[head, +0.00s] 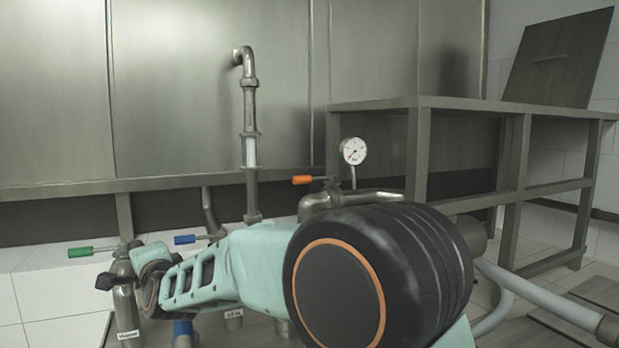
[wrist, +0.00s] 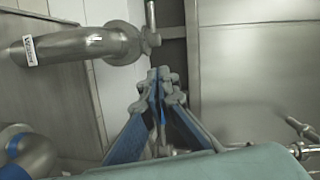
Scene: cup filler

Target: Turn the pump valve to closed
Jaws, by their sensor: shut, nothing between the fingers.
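Three lever valves show in the head view: one with a green handle (head: 81,251) at far left, one with a blue handle (head: 185,240), and one with an orange handle (head: 303,180) by the gauge. The handles lie about level. I cannot read which one is the pump valve. In the wrist view my gripper (wrist: 160,80) is shut and empty, its fingertips together near the end of a labelled bent pipe (wrist: 85,45), with a small valve fitting (wrist: 151,40) just above.
A pressure gauge (head: 353,151) stands behind my arm. A tall metal pipe (head: 249,105) rises at the back wall. A metal frame table (head: 470,103) stands at right with a leaning panel (head: 558,58). A grey hose (head: 545,297) runs at lower right.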

